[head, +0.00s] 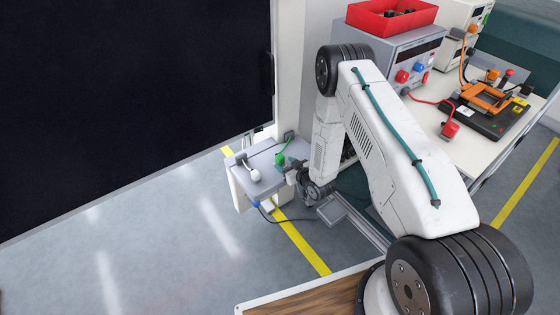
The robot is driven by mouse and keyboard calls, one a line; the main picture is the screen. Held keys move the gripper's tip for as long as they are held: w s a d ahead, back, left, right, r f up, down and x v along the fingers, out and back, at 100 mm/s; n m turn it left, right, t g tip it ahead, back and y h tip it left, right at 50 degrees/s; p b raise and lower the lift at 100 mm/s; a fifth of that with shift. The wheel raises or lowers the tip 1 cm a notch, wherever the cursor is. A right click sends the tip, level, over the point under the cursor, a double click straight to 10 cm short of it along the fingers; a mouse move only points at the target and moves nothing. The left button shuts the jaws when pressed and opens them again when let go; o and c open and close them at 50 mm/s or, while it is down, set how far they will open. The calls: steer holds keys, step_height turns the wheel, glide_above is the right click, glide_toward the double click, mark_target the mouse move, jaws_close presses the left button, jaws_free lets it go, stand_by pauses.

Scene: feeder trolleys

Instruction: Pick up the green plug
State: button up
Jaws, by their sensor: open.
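The green plug (280,159) is on the grey top of a small trolley (268,153), left of my arm. A green cable end rises from it. My gripper (288,170) is small in the head view and is just right of the plug, close to it. The jaws are open. Whether they touch or surround the plug cannot be told at this size. Part of the trolley top is hidden behind my arm.
A white rounded piece (255,175) is on the trolley top, left of the plug. A large dark panel (130,95) stands at the left. A bench (455,150) with a red bin (390,17) and devices is at the right. The floor (165,235) at lower left is clear.

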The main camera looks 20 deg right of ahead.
mark_target(282, 161)
steer(key=x, duration=0.4)
steer(key=shift+w, duration=0.35)
steer(key=shift+c, duration=0.3)
steer(key=c, duration=1)
steer(key=shift+r, duration=0.1)
